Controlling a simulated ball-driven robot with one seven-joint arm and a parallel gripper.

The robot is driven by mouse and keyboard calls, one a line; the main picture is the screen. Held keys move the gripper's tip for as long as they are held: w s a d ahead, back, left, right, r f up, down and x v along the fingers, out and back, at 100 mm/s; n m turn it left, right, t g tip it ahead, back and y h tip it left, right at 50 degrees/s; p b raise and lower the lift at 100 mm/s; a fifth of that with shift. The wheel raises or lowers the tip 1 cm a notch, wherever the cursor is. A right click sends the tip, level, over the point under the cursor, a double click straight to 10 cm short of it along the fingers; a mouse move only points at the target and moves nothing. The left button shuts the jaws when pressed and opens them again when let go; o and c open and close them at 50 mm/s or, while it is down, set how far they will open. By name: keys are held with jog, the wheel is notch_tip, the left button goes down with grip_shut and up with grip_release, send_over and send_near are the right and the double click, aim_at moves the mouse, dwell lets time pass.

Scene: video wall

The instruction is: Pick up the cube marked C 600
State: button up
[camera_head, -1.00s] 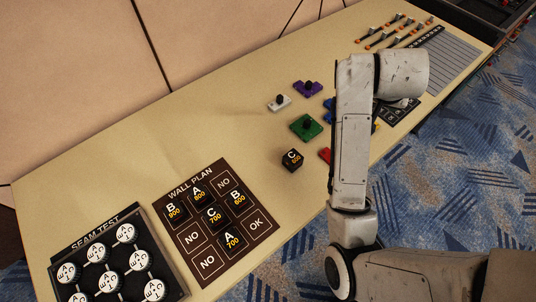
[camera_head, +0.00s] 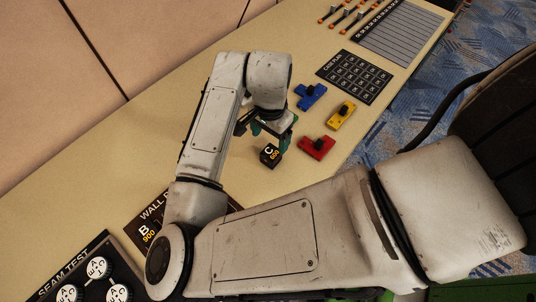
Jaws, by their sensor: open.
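The black cube marked C 600 (camera_head: 270,155) stands on the beige table in the middle of the head view, with a white letter and yellow number. My gripper (camera_head: 270,136) is open, with its teal fingertips pointing down just behind and above the cube in the picture. The cube's front and top show and nothing is between the fingers that I can see. I cannot tell the exact height of the fingertips over the cube.
Red (camera_head: 316,148), yellow (camera_head: 341,115) and blue (camera_head: 311,96) pieces lie to the right of the cube. The case plan board (camera_head: 355,77) is beyond them. My arm covers most of the wall plan (camera_head: 137,228). The seam test board (camera_head: 76,262) is at lower left.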

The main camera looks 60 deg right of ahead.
aim_at(271, 152)
jog(key=shift+s+a+f, duration=0.1)
jog(key=shift+f, duration=1.85)
jog(key=shift+s+f, duration=0.1)
jog(key=shift+f, duration=1.8)
jog(key=c, duration=1.1)
jog(key=shift+o, duration=0.2)
jog(key=shift+r, duration=0.1)
